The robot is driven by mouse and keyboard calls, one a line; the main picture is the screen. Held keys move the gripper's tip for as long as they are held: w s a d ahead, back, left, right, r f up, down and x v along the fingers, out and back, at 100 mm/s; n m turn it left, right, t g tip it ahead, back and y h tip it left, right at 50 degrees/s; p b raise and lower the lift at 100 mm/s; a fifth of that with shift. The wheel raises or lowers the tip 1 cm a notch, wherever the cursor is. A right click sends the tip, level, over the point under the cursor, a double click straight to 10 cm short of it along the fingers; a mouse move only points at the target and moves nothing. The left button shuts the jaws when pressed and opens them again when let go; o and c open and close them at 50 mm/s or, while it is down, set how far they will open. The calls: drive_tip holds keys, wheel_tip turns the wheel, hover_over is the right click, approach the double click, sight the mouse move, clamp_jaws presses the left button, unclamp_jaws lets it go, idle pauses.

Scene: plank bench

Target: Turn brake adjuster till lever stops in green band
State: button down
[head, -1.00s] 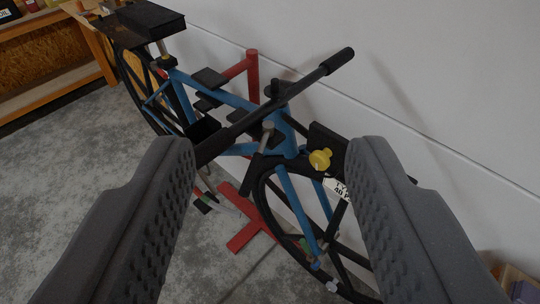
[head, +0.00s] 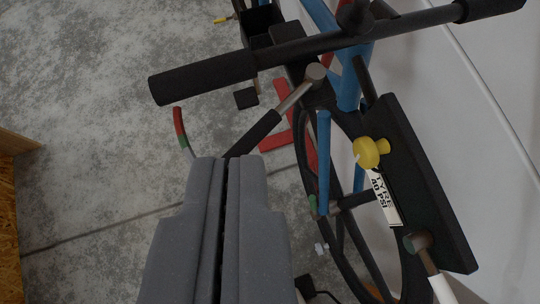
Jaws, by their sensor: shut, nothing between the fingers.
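A lever (head: 263,122) with a grey metal shank and black grip slants down-left from under the handlebar; its lower end meets or passes behind my fingertips, and contact cannot be told. A curved band (head: 179,122) stands left of the lever, red above, green (head: 183,142) below, then pale grey; the lever's grip lies to its right. A yellow knob (head: 367,153) with a white mark sits on a black plate (head: 432,190) at the right. No part is labelled as the brake adjuster. My gripper (head: 228,160) is shut and empty, left of and apart from the knob.
The black handlebar (head: 205,78) crosses above my gripper. A tag reading TYRE 40 PSI (head: 384,198) hangs below the knob, and a brown-headed white handle (head: 437,283) is lower right. The blue frame and wheel fill the middle. Open concrete floor (head: 90,150) lies left.

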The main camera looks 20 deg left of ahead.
drive_tip(key=w+d+f+n+g+y+p, duration=0.3)
drive_tip(key=d+f+n+g+y+p, duration=0.2)
drive_tip(key=d, duration=0.6)
wheel_tip(320, 180, down, 3)
drive_tip(key=n+y+p, duration=0.1)
drive_tip(key=n+p, duration=0.1)
drive_tip(key=n, duration=0.1)
drive_tip(key=shift+r+n+p, duration=0.15)
drive_tip(key=shift+n+p, duration=0.15)
drive_tip(key=shift+n, duration=0.1)
drive_tip(key=shift+a, duration=0.2)
drive_tip(key=b, duration=0.2)
approach(255, 146)
drive_tip(key=shift+p+x, duration=0.75)
drive_tip(key=shift+x, duration=2.75)
